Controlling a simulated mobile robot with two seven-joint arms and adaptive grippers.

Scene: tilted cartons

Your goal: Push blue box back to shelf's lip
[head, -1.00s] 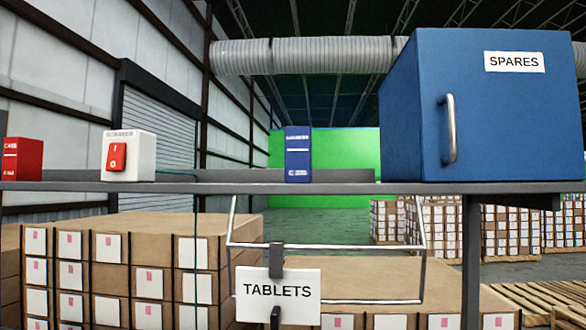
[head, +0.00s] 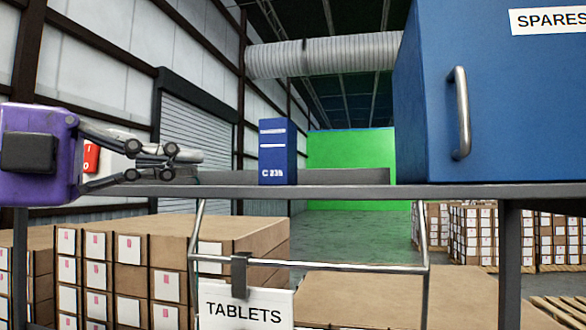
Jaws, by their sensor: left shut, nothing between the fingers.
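The small blue box (head: 278,152) stands upright on the grey shelf (head: 345,191), near the shelf's front edge. A low raised lip (head: 345,175) runs along the back of the shelf, behind the box. My left gripper (head: 198,163) comes in from the left at shelf height. Its fingers are shut with nothing between them, and they point right toward the box, with a gap to its left side. My right gripper is out of view.
A white switch box with a red rocker (head: 91,158) is mostly hidden behind my left gripper. A large blue SPARES cabinet (head: 500,110) with a metal handle stands on the right of the shelf.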

